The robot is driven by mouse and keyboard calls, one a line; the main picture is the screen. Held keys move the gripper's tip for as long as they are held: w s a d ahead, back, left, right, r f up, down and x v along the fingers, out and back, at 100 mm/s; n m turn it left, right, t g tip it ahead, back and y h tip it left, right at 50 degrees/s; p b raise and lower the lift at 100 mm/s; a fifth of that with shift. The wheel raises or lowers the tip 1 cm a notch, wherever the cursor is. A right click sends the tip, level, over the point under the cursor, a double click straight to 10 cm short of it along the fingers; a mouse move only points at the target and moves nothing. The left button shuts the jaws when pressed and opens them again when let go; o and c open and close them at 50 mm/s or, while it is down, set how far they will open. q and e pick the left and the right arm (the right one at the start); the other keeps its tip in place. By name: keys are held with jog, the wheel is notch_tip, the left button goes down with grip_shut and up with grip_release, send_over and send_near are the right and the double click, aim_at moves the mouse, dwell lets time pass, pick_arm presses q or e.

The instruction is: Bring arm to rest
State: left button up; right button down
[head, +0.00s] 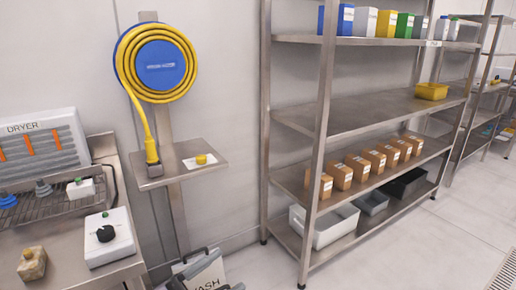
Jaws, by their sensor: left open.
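The yellow hose (187,55) is coiled around a blue reel (160,65) on a steel post at centre left. A yellow round piece (201,159) lies on that shelf. My left gripper (178,283) shows at most as dark parts at the bottom edge, which are hard to tell apart from the bin there. It is open, and I see nothing held. My right gripper is out of view.
A steel bench (105,150) at left carries the dryer (38,140) and a white box with a black knob (109,236). Floor is free at right.

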pick_arm(q)
jog(key=s+a+f+n+y, duration=0.4)
jog(key=f+n+y, duration=0.1)
jog(key=f, duration=0.3)
jog(key=s+a+f+n+g+y, duration=0.1)
jog(key=s+a+f+n+y, duration=0.4)
jog(key=f+n, duration=0.2)
jog(key=s+a+f+n+y, duration=0.4)
jog(key=s+f+n+y, duration=0.1)
jog(key=f, duration=0.3)
jog(key=shift+s+a+f+n+g+p, duration=0.15)
jog(key=shift+a+f+n+g+p, duration=0.15)
jog(key=shift+f+n+p, duration=0.15)
